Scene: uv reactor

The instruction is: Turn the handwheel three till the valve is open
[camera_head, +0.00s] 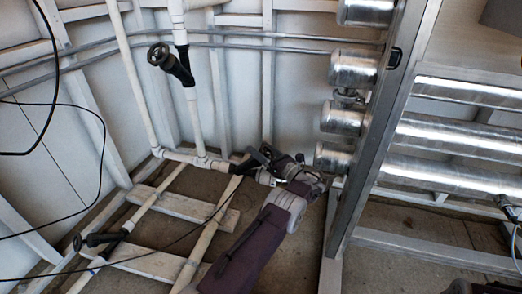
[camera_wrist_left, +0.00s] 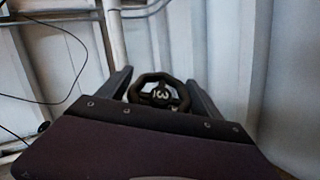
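The handwheel three (camera_wrist_left: 158,93) is a dark round wheel with a pale number on its hub, in the middle of the left wrist view. In the head view it is a dark shape (camera_head: 256,157) on the low white pipe, partly hidden by my gripper. My left gripper (camera_head: 276,162) is right at the wheel. In the left wrist view its two fingers (camera_wrist_left: 159,78) stand apart, one on each side of the wheel. Whether they touch the rim I cannot tell. My right gripper does not show clearly in either view.
Another dark handwheel (camera_head: 158,54) sits on the upright pipe at upper left, and a third (camera_head: 78,242) is low at left. Metal cylinders (camera_head: 343,118) and a steel frame post (camera_head: 375,140) stand close to the right of my left gripper. Black cables (camera_head: 103,150) hang at left.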

